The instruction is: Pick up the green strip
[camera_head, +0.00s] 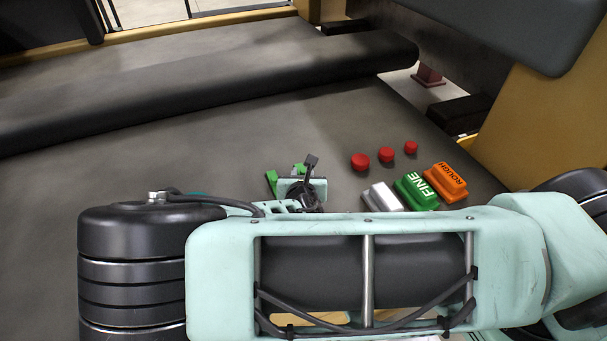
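A bright green piece (271,181), which looks like the green strip, lies on the dark grey surface just left of my gripper. More green shows just behind the gripper; I cannot tell whether it is the same piece. My gripper (300,187) is low over the surface beside and partly in front of the green. Its fingers are small and mostly hidden by its own body, so whether they are open or shut, or touch the green, does not show.
Right of the gripper stand a silver block (381,197), a green block marked FINE (416,192) and an orange block marked ROUGH (446,182). Three red round pieces (386,155) lie behind them. A long dark bolster (220,88) crosses the back. The surface's left is clear.

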